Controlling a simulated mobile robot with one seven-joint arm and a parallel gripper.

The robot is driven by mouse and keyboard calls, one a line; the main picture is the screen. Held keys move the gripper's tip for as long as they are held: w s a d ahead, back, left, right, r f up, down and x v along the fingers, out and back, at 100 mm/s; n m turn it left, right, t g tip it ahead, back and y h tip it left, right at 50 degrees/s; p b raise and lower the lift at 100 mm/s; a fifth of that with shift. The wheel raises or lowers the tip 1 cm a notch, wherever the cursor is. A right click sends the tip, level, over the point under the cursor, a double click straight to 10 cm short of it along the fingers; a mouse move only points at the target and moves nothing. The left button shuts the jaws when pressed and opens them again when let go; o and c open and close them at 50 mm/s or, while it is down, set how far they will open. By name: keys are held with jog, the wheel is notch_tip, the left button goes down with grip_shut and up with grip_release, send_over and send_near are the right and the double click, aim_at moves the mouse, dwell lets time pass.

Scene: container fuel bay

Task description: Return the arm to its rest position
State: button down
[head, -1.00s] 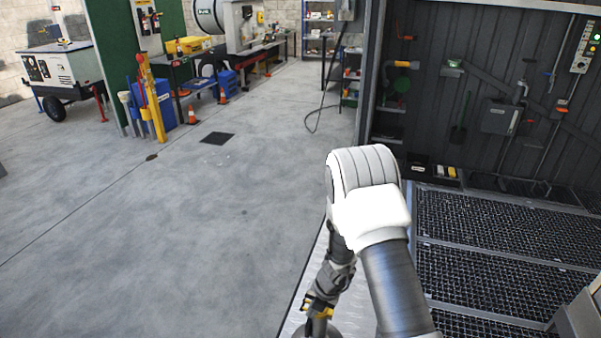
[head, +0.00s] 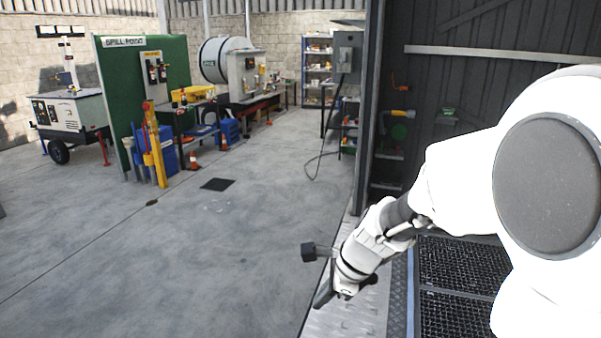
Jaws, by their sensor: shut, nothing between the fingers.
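My arm comes in from the right side, large and white and close to the head camera. It reaches down and left across the right half of the head view. My gripper (head: 323,297) is at the end of the arm, pointing down and left above the metal plate at the edge of the container floor. It is small and dark here, shut and with nothing seen in it. A small black box on a thin bracket sticks out beside the wrist. My arm hides much of the container's inside.
Black grating (head: 455,262) lies below my arm. A grey electrical box (head: 347,52) is on the container's door post. A green spill-point panel (head: 112,85), orange cones and benches stand farther back.

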jog(key=s+d+r+n+h, duration=0.1)
jog(key=s+d+r+n, duration=0.2)
jog(key=s+n, duration=0.3)
jog(key=s+d+r+n+t+h, duration=0.1)
jog(key=s+d+r+n, duration=0.2)
jog(key=s+r+n, duration=0.2)
jog(key=s+d+r+n+t+h, duration=0.1)
jog(key=s+d+r+n, duration=0.3)
jog(key=s+n, duration=0.4)
jog(key=shift+r+h+p, duration=0.4)
jog(key=shift+r+h, duration=0.15)
jog(key=shift+h, duration=0.05)
